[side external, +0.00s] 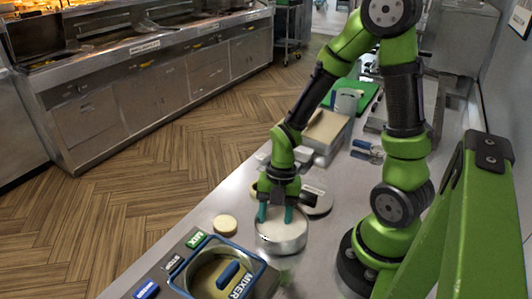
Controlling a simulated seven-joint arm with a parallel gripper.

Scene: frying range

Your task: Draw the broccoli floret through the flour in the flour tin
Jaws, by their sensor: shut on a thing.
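The flour tin (282,246) is a round, shallow metal tin on the steel counter, with pale flour inside. My gripper (275,215) points down over the tin, its two teal fingers reaching inside the rim. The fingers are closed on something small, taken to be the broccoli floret. The floret itself is hidden or too small to make out, so I cannot tell how deep it sits in the flour.
A mixer bowl (204,284) with a blue-edged rim stands at the front left, beside labelled buttons. A round, pale disc (225,224) lies left of the tin. A round lid-like thing (318,203) and trays (325,130) are behind it.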

